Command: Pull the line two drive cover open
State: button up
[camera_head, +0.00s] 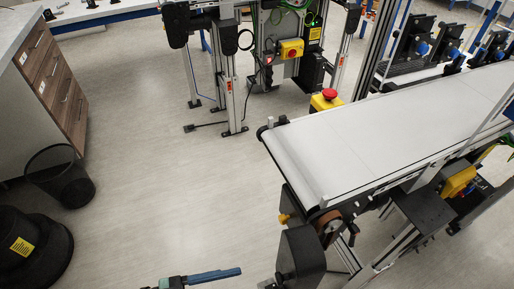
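A black box-like cover (302,257) hangs at the near end of the large white belt conveyor (390,135), at the bottom centre. A small metal fitting shows low on its left side. A brown drive wheel (328,224) is visible just above and right of the cover. I cannot read a line number, nor tell whether the cover is shut or ajar. What looks like my gripper (200,280) enters at the bottom edge, with a long blue finger-like part pointing right. It is left of the cover, apart from it in the picture. The rest of it is cut off.
A red emergency button on a yellow box (326,99) stands beside the belt. Another machine frame (232,90) stands at the back. A wood-fronted cabinet (52,80), a black bin (62,177) and a black round object (34,245) are left. Open floor lies between.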

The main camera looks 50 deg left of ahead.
jog(key=v, duration=0.5)
jog(key=shift+s+a+b, duration=0.1)
jog(key=shift+b, duration=0.25)
